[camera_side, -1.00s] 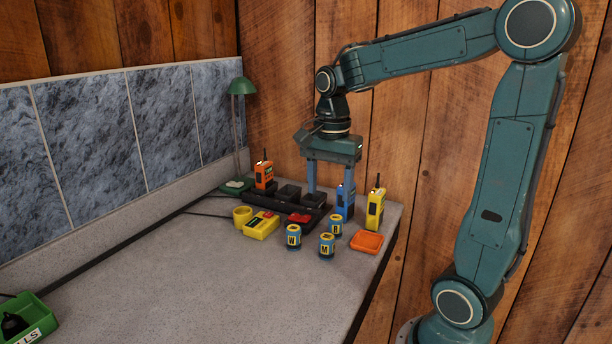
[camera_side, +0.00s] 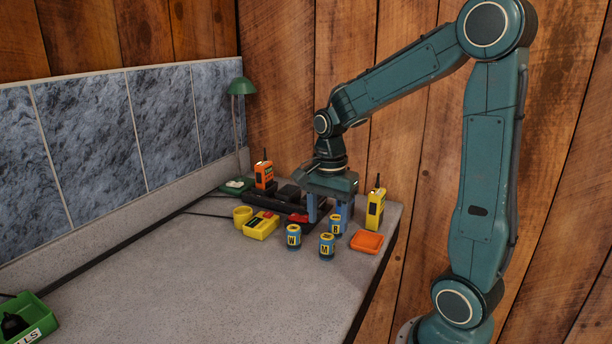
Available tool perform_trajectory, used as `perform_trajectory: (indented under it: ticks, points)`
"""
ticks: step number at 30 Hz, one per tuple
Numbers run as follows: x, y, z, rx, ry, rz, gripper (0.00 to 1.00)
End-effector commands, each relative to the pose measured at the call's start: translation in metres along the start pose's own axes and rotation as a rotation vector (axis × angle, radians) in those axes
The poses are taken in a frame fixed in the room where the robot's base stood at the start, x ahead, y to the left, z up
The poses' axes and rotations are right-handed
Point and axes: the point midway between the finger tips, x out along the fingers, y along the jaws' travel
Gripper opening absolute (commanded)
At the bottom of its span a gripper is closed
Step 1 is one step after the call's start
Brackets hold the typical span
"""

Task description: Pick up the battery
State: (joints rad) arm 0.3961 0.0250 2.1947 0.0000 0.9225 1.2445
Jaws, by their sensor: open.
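I cannot tell for certain which thing is the battery. Candidates are a red piece (camera_side: 298,218) at the front edge of the dark charger rack (camera_side: 262,200), and a yellow box with a red patch (camera_side: 261,226) to its left. My gripper (camera_side: 328,217) is open and pointing down low at the rack's right end, just right of the red piece. Its two fingers are apart, and I see nothing clearly held. The blue radio is largely hidden behind my gripper.
An orange radio (camera_side: 264,174) stands at the rack's left end, a yellow radio (camera_side: 375,208) right of my gripper. Blue-and-yellow cans (camera_side: 293,237) and an orange dish (camera_side: 367,242) stand in front. A yellow roll (camera_side: 243,216) lies left. The grey counter (camera_side: 200,285) is clear in front.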

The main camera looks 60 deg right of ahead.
Motion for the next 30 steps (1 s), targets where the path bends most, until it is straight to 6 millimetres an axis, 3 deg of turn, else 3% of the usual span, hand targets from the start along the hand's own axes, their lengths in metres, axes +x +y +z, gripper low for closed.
perform_trajectory:
  ticks: [14,30]
  points:
    - [0.016,0.0,0.0,0.0,0.0,0.001,0.58]
    - [0.063,-0.001,-0.001,0.0,0.0,0.001,0.58]
